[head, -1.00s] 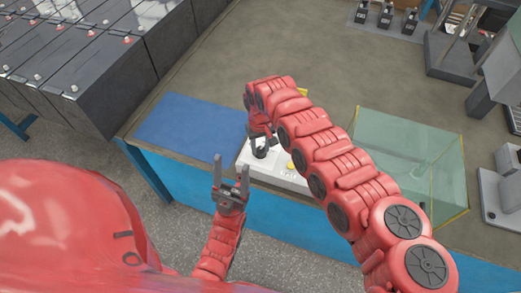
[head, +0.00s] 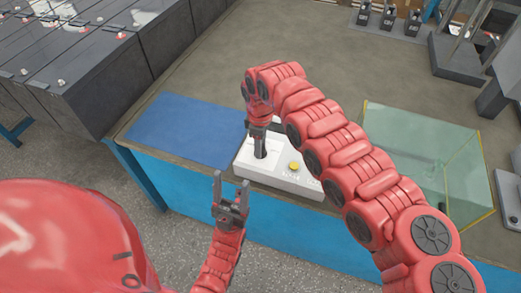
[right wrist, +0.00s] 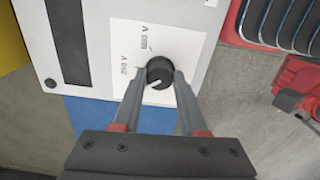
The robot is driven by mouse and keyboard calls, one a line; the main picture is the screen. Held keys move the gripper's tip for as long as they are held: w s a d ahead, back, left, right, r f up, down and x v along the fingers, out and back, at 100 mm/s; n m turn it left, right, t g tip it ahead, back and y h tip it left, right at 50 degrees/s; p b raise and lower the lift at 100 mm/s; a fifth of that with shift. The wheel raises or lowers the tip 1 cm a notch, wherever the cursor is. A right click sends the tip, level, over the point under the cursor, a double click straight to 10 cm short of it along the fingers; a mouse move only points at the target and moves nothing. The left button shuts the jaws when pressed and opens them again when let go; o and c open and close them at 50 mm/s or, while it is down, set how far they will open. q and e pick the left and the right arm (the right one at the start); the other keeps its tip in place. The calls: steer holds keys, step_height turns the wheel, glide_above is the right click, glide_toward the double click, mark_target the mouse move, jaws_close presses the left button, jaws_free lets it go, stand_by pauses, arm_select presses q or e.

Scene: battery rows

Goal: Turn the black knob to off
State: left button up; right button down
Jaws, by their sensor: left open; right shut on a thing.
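A white box (head: 247,164) with a yellow button (head: 294,167) stands at the front of the table. In the right wrist view, the round black knob (right wrist: 160,70) with a white mark sits on the box's pale label plate (right wrist: 135,48). My right gripper (head: 260,153) points down onto the box's left part. In the right wrist view its fingertips (right wrist: 160,77) are shut on the knob's two sides. In the head view the fingers hide the knob. My left gripper (head: 231,182) is open and empty in front of the table edge.
A blue mat (head: 182,130) lies left of the box. A clear greenish case (head: 425,150) stands to the right, behind my right arm. Dark battery blocks (head: 100,95) fill the left. The table's middle (head: 290,40) is bare.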

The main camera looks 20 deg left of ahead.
steer(key=shift+n+b, duration=1.2)
steer(key=shift+n, duration=1.1)
steer(key=shift+c, duration=2.2)
jaws_free()
step_height(320, 180, up, 17)
steer(key=shift+r+p, duration=0.2)
steer(key=shift+p, duration=0.25)
